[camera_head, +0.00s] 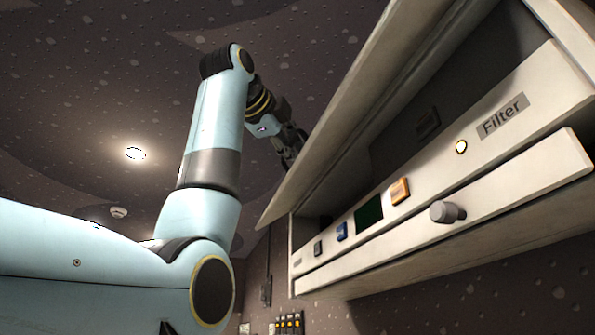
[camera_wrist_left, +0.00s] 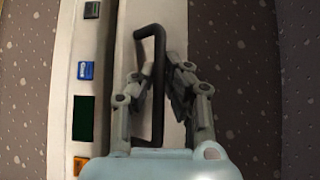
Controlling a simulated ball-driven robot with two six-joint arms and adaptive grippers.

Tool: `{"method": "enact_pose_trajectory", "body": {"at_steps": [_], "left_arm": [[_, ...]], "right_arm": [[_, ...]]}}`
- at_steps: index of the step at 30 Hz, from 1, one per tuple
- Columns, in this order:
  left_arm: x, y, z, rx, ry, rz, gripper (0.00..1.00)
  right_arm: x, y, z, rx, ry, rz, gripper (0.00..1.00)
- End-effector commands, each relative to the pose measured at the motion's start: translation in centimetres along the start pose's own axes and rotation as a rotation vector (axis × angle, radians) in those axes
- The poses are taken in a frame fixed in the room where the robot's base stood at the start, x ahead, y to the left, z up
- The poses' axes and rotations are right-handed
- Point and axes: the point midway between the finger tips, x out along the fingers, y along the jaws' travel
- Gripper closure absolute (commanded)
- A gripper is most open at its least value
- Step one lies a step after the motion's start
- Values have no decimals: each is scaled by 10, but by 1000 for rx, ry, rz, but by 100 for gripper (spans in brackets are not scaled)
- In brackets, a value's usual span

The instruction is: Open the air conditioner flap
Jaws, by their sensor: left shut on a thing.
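The air conditioner (camera_head: 440,220) is a pale box at the right of the head view. Its flap (camera_head: 335,140) is a long pale panel, swung out at an angle from the body, with the dark inside showing behind it. In the left wrist view a dark bar handle (camera_wrist_left: 149,33) stands on the pale flap (camera_wrist_left: 172,14). My left gripper (camera_head: 293,150) is at the outer face of the flap. In the left wrist view its fingers (camera_wrist_left: 162,78) are shut on the handle, one on each side. My right gripper is in neither view.
The front panel carries a dark green display (camera_head: 369,213), an orange button (camera_head: 400,190), a blue button (camera_head: 342,231), a lit lamp (camera_head: 461,147) by a Filter label (camera_head: 502,117), and a round knob (camera_head: 446,212). A ceiling light (camera_head: 135,153) shows at left.

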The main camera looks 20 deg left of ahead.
Motion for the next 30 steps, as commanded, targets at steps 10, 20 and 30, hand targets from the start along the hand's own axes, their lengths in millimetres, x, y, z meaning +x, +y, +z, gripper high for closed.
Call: {"method": "enact_pose_trajectory", "body": {"at_steps": [10,20,30], "left_arm": [[-5,-42,6,-1,-5,-5,100],[-5,-61,5,-1,-6,-6,100],[-4,-65,5,-1,-6,-6,100]], "right_arm": [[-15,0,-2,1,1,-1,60],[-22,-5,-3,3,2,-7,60],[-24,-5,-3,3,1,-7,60]]}}
